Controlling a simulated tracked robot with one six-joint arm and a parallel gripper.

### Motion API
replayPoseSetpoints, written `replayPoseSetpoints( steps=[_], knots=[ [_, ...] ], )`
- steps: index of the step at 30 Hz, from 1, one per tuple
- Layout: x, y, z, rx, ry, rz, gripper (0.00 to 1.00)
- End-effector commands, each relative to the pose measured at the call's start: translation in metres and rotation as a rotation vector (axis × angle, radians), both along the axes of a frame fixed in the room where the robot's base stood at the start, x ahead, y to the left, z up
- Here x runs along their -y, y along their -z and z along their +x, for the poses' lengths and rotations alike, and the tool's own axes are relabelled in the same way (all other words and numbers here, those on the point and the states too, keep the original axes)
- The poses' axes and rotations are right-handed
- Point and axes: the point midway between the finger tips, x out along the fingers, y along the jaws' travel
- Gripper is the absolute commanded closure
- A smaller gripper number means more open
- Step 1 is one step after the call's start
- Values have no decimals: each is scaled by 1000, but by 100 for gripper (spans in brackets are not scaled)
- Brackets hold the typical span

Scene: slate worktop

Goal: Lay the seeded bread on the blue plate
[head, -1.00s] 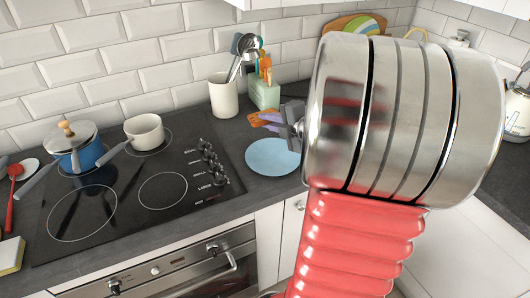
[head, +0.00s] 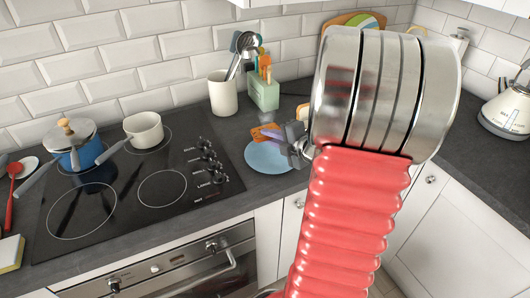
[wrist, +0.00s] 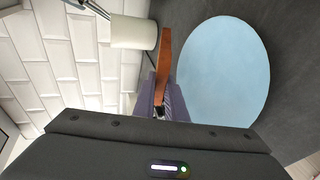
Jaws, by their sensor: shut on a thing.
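My gripper (head: 282,133) is shut on the seeded bread (head: 264,131), a flat orange-brown slice. In the wrist view the bread (wrist: 164,60) shows nearly edge-on between the purple-grey fingers (wrist: 164,98). Seeds are too small to make out. The blue plate (head: 263,160) lies on the dark worktop, right of the hob. In the head view the bread overlaps the plate's far rim; its height above the plate is hard to tell. In the wrist view the plate (wrist: 225,75) is clear and empty, just right of the bread. My arm covers part of the scene right of the plate.
A white utensil pot (head: 222,95) and a green utensil holder (head: 264,94) stand behind the plate. The black hob (head: 130,190) is on the left, with a blue pan (head: 86,155) and a white pan (head: 144,129). A kettle (head: 508,112) stands far right.

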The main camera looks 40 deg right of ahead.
Motion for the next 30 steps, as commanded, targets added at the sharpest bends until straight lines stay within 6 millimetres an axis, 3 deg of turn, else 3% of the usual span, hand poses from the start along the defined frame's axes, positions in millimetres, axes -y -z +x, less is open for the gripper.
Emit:
replayPoseSetpoints(
  steps=[9, 21, 22, 26, 30],
  knots=[
    [0, 29, 0, -1, 0, 1, 100],
    [1, 33, -1, 0, 2, -1, 100],
    [1, 33, -1, 0, 2, 0, 87],
    [1, 33, -1, 0, 2, -1, 78],
    [1, 33, -1, 0, 2, -1, 76]
  ],
)
